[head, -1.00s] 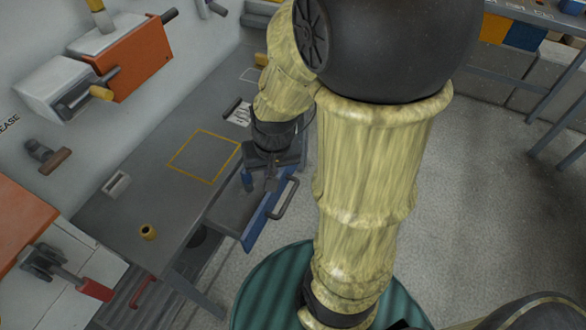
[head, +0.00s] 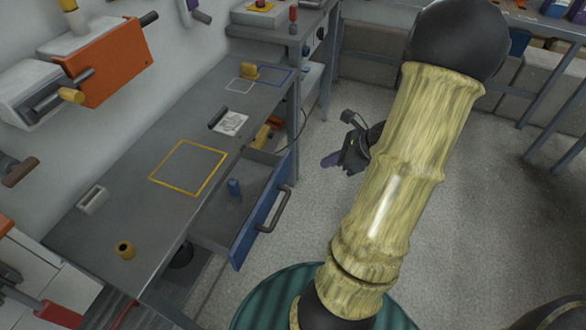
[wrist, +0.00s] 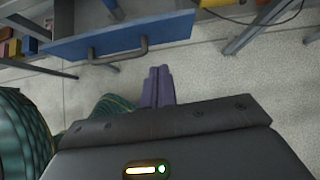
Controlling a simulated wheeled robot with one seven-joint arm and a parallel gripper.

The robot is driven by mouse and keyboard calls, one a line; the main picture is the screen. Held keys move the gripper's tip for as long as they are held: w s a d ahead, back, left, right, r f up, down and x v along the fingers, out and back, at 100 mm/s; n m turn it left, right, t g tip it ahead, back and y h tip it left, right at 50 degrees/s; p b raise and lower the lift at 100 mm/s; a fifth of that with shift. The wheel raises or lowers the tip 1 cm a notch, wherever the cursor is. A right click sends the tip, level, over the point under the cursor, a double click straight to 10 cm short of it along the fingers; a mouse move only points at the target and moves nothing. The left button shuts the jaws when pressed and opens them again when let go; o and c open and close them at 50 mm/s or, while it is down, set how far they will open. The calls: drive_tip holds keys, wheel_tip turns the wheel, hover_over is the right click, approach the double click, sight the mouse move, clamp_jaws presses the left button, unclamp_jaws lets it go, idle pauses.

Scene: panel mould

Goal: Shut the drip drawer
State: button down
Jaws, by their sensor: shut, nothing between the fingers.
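The drip drawer (head: 262,212) stands pulled out from under the grey bench, with a blue front and a dark bar handle (head: 274,210). In the wrist view the drawer's blue front (wrist: 165,33) and handle (wrist: 118,52) lie ahead of the fingers, toward the top. My gripper (head: 328,161) is shut and empty, out over the floor to the right of the drawer, apart from it. Its purple fingers (wrist: 158,87) are together in the wrist view, below and right of the handle.
Bench legs stand beside the drawer. Bare floor (head: 315,215) lies between the drawer and my arm.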

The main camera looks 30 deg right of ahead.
drive_tip(key=shift+d+m, duration=0.3)
drive_tip(key=shift+d, duration=0.05)
drive_tip(key=b, duration=0.4)
approach(283, 169)
drive_tip(key=x, duration=0.5)
drive_tip(key=shift+s+f, duration=0.15)
drive_tip(key=shift+f, duration=0.2)
drive_tip(key=shift+w+a, duration=0.2)
drive_tip(key=shift+w, duration=0.1)
